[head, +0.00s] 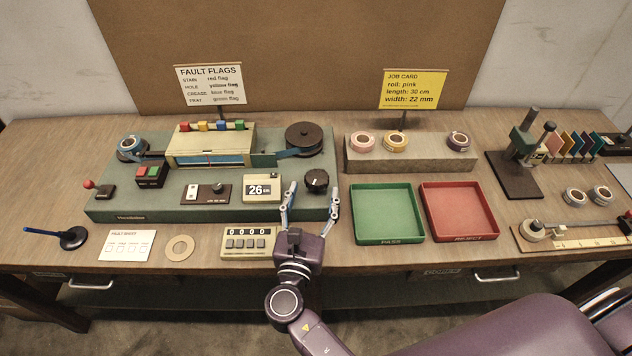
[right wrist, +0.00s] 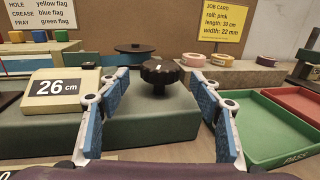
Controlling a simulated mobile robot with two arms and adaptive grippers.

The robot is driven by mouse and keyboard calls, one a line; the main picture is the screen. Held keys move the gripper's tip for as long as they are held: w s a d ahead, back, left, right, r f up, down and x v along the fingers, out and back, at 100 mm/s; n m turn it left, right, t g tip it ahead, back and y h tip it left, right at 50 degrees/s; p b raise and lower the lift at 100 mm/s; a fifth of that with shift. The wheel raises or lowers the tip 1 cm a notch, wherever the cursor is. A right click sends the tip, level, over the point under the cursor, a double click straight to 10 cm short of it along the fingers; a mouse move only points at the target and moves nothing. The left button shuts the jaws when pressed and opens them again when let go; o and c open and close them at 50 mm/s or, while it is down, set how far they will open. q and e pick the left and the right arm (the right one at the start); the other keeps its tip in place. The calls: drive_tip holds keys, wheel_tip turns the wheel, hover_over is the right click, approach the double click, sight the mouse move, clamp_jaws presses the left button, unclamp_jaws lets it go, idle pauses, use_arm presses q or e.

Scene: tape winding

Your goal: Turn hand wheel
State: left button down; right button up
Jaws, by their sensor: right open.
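The hand wheel is a black, ridged knob (head: 316,181) on the right front part of the green winding machine (head: 120,208). In the right wrist view the hand wheel (right wrist: 160,74) stands upright on its base, centred between the fingers and beyond them. My right gripper (head: 311,194) is open and empty, with its two blue-padded fingers spread in front of the wheel. It also shows in the right wrist view (right wrist: 162,85), one finger on each side, apart from the wheel. My left gripper is not in view.
A display reading 26 cm (head: 262,188) sits just left of the wheel. A dark reel (head: 304,138) is behind it. The green PASS tray (head: 387,240) and red REJECT tray (head: 474,238) lie to the right. A counter (head: 248,242) stands left of my right wrist.

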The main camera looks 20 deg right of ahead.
drive_tip(key=v, duration=0.7)
drive_tip(key=shift+s, duration=0.1)
idle(0.9)
